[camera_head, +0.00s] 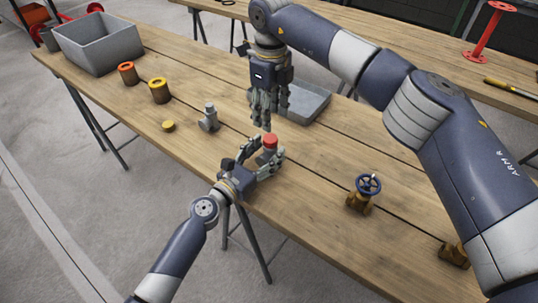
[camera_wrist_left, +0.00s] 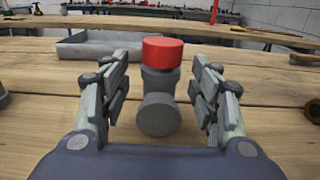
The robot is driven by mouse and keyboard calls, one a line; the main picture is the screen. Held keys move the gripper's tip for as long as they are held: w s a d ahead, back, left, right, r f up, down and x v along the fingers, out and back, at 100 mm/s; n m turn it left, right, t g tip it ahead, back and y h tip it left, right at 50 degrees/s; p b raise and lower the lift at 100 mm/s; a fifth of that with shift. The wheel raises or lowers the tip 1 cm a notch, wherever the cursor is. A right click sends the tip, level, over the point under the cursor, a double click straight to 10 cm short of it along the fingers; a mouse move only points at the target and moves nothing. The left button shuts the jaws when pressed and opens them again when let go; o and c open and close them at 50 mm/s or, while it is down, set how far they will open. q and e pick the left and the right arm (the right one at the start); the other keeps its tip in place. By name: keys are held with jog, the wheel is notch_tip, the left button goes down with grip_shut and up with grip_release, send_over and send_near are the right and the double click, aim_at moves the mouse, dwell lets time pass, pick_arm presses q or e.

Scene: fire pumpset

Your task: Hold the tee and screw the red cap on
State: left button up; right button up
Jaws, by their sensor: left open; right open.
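The grey tee (camera_wrist_left: 158,114) stands upright on the wooden table, one branch facing my left wrist camera. The red cap (camera_head: 270,141) sits on top of the tee; in the left wrist view the cap (camera_wrist_left: 161,53) looks level. I cannot tell how far it is threaded. My left gripper (camera_head: 263,154) is open, with its fingers on both sides of the tee; the left wrist view shows gaps between the fingers (camera_wrist_left: 160,95) and the tee. My right gripper (camera_head: 266,122) is open, pointing down above and slightly behind the cap, apart from it.
A shallow grey tray (camera_head: 309,104) lies behind the right gripper. A blue-wheeled valve (camera_head: 362,194) stands right. A grey bin (camera_head: 97,41) is at the far left.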

pick_arm(q)
jog(key=shift+x, duration=0.85)
grip_shut()
pick_arm(e)
jog(key=o, duration=0.5)
jog(key=shift+o, duration=0.2)
notch_tip(320, 180, up, 12)
